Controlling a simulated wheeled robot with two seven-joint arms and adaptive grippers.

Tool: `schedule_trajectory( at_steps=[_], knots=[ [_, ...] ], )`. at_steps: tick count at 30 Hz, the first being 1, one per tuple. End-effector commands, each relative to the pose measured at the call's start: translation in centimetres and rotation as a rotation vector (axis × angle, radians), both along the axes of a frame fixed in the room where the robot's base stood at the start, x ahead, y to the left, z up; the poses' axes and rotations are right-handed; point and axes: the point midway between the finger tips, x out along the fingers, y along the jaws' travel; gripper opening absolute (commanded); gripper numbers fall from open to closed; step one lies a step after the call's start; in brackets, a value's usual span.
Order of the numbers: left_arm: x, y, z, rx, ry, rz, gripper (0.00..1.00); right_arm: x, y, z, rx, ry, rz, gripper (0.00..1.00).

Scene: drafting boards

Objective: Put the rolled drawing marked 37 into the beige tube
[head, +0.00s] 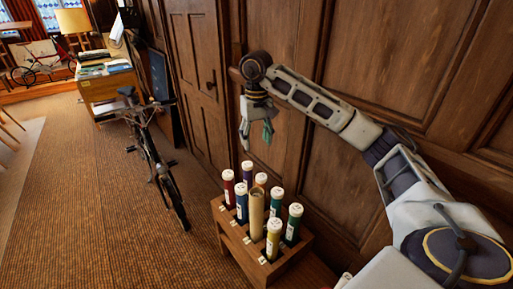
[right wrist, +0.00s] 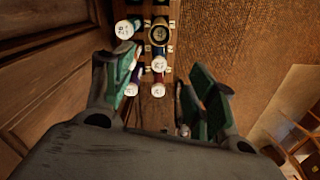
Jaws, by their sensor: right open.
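A wooden rack (head: 262,268) holds several upright rolls with white, marked caps, among them red (head: 229,188), blue (head: 241,204), yellow (head: 273,240), dark green (head: 293,225) and teal (head: 276,203) ones. The marks are too small to read surely, so I cannot tell which is 37. The beige tube (head: 256,215) stands upright among them; its dark open top shows in the right wrist view (right wrist: 158,34). My right gripper (head: 256,134) is open and empty, above the rack's far end, apart from the rolls. In the right wrist view, rolls show below between its fingers (right wrist: 163,75). My left gripper is out of view.
A panelled wooden wall (head: 340,190) runs close behind the rack and my right arm. A bicycle (head: 155,160) stands to the left. A desk with papers (head: 108,83) is farther back. The carpet (head: 110,220) left of the rack is clear.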

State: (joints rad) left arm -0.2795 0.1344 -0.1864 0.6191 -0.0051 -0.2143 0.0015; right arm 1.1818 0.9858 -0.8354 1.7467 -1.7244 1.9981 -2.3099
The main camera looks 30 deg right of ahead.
Motion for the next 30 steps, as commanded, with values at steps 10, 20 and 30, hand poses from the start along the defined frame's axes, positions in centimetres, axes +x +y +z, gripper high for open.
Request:
schedule_trajectory(
  at_steps=[10, 20, 30],
  knots=[
    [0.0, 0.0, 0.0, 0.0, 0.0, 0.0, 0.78, 0.0, 0.0, 1.9, 0.0, 0.001, -0.001, 0.57],
    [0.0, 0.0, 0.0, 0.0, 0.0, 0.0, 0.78, 0.0, -0.1, 2.5, -0.001, 0.002, -0.001, 0.57],
    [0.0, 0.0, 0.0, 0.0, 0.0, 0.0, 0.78, 0.0, -0.1, 2.5, -0.001, 0.002, -0.001, 0.57]
  ],
)
